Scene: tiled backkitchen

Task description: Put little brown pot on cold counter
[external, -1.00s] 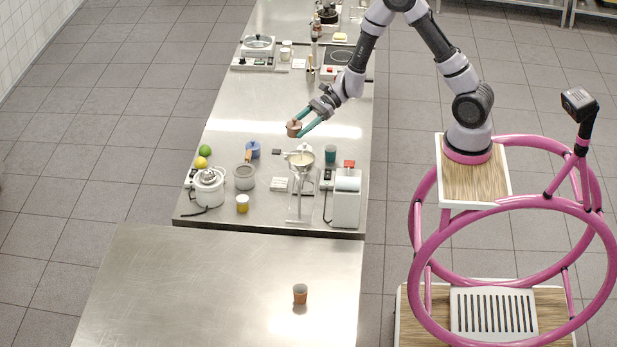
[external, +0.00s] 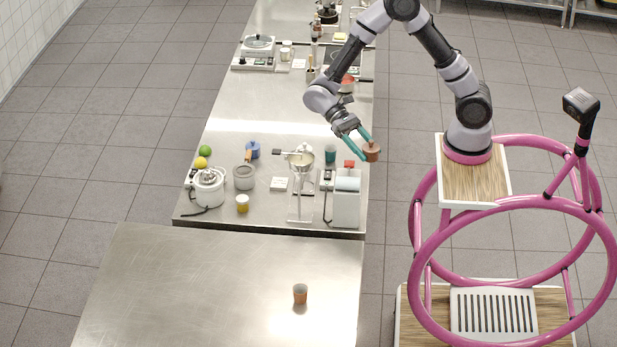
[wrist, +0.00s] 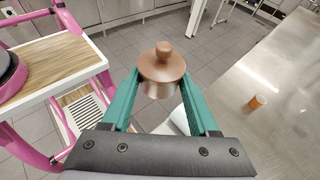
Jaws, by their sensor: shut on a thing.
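The little brown pot (external: 371,151) has a knobbed lid and is held up off any surface by my gripper (external: 369,146). In the wrist view the pot (wrist: 161,72) sits upright between the two teal fingers of my gripper (wrist: 160,88), which are shut on its sides. In the external view it hangs at the right edge of the far counter, near the white machine with the red top. The nearer steel counter (external: 200,290) stands in front, with an orange cup (external: 300,294) on it. I cannot tell from labels which counter is the cold one.
The far counter (external: 270,125) carries a white juicer (external: 209,187), a grey pot (external: 244,177), a blue pot (external: 253,149), a stand with a pan (external: 301,160) and a white machine (external: 346,200). The nearer counter is mostly clear. Tiled floor lies to the right.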

